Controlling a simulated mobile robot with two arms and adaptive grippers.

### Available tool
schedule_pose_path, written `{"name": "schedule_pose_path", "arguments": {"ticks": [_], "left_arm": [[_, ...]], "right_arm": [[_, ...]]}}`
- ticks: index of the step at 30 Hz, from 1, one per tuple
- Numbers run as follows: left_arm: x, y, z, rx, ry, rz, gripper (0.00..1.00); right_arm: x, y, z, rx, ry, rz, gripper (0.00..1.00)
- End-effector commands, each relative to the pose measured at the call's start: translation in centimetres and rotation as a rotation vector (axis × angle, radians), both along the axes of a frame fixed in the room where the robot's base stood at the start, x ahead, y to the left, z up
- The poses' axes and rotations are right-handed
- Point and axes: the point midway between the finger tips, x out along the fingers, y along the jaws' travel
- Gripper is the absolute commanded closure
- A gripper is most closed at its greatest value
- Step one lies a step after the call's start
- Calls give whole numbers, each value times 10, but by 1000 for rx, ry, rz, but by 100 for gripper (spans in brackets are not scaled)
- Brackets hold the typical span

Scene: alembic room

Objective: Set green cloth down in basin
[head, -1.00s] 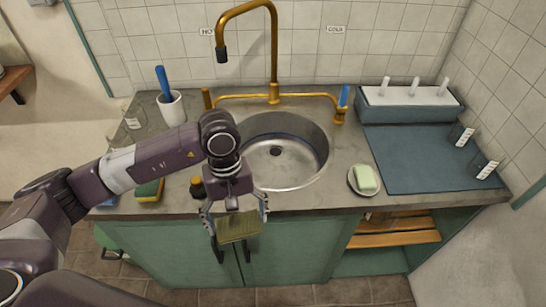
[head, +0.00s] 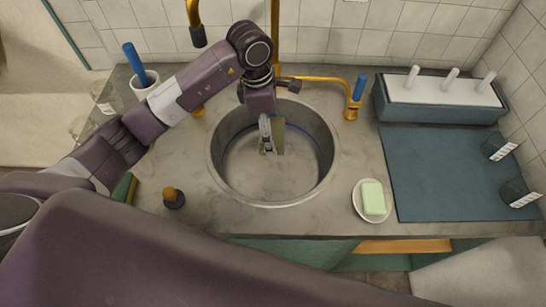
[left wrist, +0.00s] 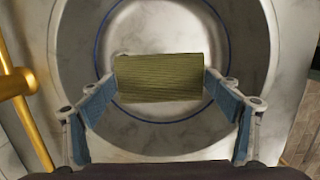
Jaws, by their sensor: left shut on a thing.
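The green cloth (left wrist: 160,78) is a folded olive-green piece between the fingertips of my left gripper (left wrist: 162,82) in the left wrist view. In the head view the cloth (head: 278,137) hangs edge-on from my left gripper (head: 266,136), which points down over the back middle of the basin. The gripper is shut on the cloth. The round steel basin (head: 238,178) is sunk in the counter, and its floor shows below the cloth. I cannot tell exactly how far the cloth is above the floor. My right gripper is not in view.
A brass faucet (head: 310,79) stands behind the basin, close to my left arm. A soap dish with green soap (head: 373,198) is right of the basin, and a dark bottle with an amber top (head: 174,198) is left. A blue mat (head: 440,175) covers the right counter.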

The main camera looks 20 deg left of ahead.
Motion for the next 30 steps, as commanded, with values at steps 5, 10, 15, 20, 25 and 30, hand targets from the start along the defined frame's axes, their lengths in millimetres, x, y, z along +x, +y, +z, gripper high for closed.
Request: {"name": "schedule_pose_path", "arguments": {"ticks": [5, 10, 15, 20, 25, 30], "left_arm": [[-2, 0, -48, 0, 7, 1, 40], [-2, -1, -88, -1, 5, -1, 40], [0, 0, -108, -1, 0, -2, 40], [-2, -1, -126, 0, 3, -1, 40], [0, -1, -149, -1, 0, -2, 40], [0, 0, -154, 1, -2, -3, 40]], "right_arm": [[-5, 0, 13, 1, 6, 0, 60], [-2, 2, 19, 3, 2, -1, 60], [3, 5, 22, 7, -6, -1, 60], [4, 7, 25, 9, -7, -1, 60], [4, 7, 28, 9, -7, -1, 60], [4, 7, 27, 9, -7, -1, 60]]}}
